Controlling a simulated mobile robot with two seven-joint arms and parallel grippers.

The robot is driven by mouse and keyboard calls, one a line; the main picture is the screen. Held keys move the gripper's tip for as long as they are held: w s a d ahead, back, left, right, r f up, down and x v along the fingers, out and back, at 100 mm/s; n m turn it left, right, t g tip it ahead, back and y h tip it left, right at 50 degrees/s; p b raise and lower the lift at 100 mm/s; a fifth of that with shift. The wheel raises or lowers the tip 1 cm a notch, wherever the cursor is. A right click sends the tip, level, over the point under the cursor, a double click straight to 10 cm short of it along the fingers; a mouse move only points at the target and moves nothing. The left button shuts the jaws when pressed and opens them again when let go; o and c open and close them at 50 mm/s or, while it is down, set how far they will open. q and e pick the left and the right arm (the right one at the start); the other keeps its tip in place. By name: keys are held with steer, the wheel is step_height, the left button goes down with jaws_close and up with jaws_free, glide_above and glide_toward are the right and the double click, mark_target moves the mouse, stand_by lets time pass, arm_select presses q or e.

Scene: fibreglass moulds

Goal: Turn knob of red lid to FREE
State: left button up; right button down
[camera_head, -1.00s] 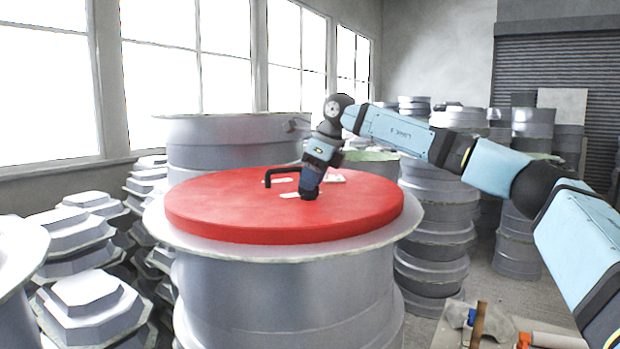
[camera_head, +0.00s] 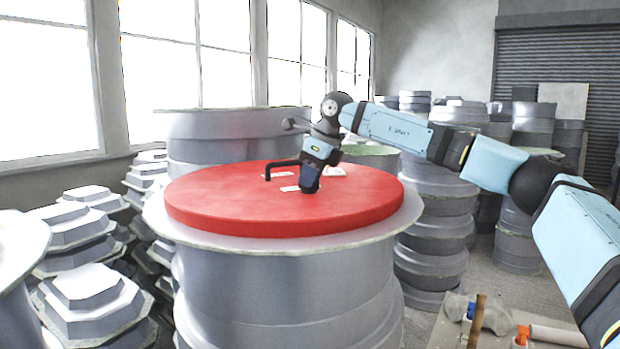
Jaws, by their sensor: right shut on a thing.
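The red lid (camera_head: 240,212) is a thick round disc lying flat on a large grey flanged mould (camera_head: 290,290). A black bent handle (camera_head: 281,165) stands on its top, left of my right gripper. White labels (camera_head: 290,188) lie on the lid around the gripper. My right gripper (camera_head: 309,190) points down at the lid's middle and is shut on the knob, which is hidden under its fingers. Where the knob points, and the label words, cannot be read. My left gripper is not in view.
Stacked grey moulds crowd the left (camera_head: 90,300) and the right (camera_head: 433,230). Another large grey mould (camera_head: 230,135) stands behind the lid, below the windows. A low surface with tools (camera_head: 490,320) is at the bottom right.

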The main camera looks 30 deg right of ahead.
steer(key=shift+f+m+b, duration=0.15)
steer(key=shift+m+b, duration=0.3)
steer(key=shift+m, duration=0.05)
steer(key=shift+m+t+h+b, duration=0.3)
steer(key=shift+m+h+b, duration=0.1)
steer(key=shift+m+b, duration=0.35)
steer(key=m+h+b, duration=0.1)
steer(key=m, duration=0.1)
steer(key=shift+a+m, duration=0.1)
steer(key=shift+m, duration=0.25)
steer(key=m+h+b, duration=0.1)
steer(key=m, duration=0.1)
steer(key=shift+m+b, duration=0.4)
steer(key=shift+m+h+b, duration=0.3)
steer(key=shift+m+h, duration=0.2)
steer(key=shift+m, duration=0.4)
steer(key=m, duration=0.2)
steer(key=shift+a+m+h+b, duration=0.1)
steer(key=shift+m+h+b, duration=0.2)
steer(key=shift+m+h, duration=0.1)
steer(key=shift+r+m+g+h, duration=0.2)
steer(key=shift+m+g+h, duration=0.3)
steer(key=shift+m, duration=1.1)
steer(key=shift+b, duration=0.3)
